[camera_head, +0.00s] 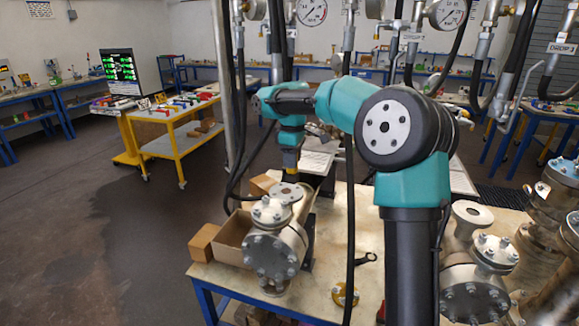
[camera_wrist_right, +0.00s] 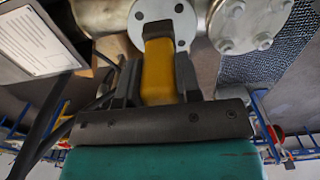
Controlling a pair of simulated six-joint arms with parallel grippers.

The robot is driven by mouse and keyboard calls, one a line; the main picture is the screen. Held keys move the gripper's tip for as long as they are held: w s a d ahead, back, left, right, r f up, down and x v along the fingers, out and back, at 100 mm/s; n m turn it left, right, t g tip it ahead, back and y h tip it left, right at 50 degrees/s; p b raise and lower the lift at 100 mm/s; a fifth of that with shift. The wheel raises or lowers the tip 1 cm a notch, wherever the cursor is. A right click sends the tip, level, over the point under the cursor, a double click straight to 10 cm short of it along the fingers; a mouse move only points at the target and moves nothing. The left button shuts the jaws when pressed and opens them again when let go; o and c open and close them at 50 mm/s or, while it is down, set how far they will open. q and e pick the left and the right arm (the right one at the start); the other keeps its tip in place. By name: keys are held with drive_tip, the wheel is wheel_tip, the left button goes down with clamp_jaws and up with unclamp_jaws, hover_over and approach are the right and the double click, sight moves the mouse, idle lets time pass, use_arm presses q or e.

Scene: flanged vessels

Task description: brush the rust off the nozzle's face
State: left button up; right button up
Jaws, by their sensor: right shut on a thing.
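My right gripper (camera_head: 291,158) points down over the metal vessel (camera_head: 277,240) on the table. In the right wrist view my right gripper (camera_wrist_right: 158,82) is shut on a yellow-handled tool (camera_wrist_right: 158,65), which looks like the brush. Its dark far end is over the nozzle's flanged face (camera_wrist_right: 180,18), a grey disc with bolt holes. The nozzle (camera_head: 287,191) stands up from the vessel in the head view. The tool's bristles are hidden, so contact cannot be told. Rust is not clear at this size. My left gripper is not in view.
Open cardboard boxes (camera_head: 234,240) stand left of the vessel. A dark wrench (camera_head: 366,258) and a yellow ring-shaped part (camera_head: 345,295) lie on the table (camera_head: 322,275). More flanged vessels (camera_head: 476,275) stand at the right. Hoses and gauges (camera_head: 312,10) hang above.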

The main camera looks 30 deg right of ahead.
drive_tip(key=shift+r, duration=2)
drive_tip(key=shift+s+d, duration=0.1)
